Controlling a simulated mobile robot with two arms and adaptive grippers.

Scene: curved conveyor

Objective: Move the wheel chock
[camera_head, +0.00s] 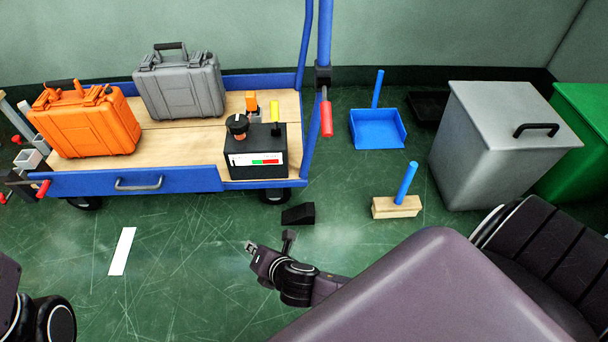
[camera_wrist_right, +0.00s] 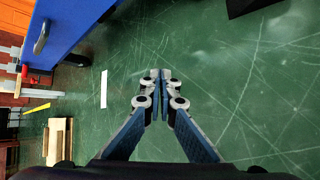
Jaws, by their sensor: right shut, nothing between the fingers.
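The wheel chock (camera_head: 298,214) is a small black wedge on the green floor, just in front of the cart's right front wheel in the head view. My right gripper (camera_head: 251,248) is below and left of the chock, apart from it. In the right wrist view, the fingertips of my right gripper (camera_wrist_right: 159,78) meet, with nothing between them.
The blue cart (camera_head: 140,182) carries orange and grey cases and a black control box. A blue dustpan (camera_head: 378,130), a wooden brush head (camera_head: 396,207) and a grey bin (camera_head: 492,145) stand to the right. A white floor strip (camera_head: 122,251) lies left; floor around it is clear.

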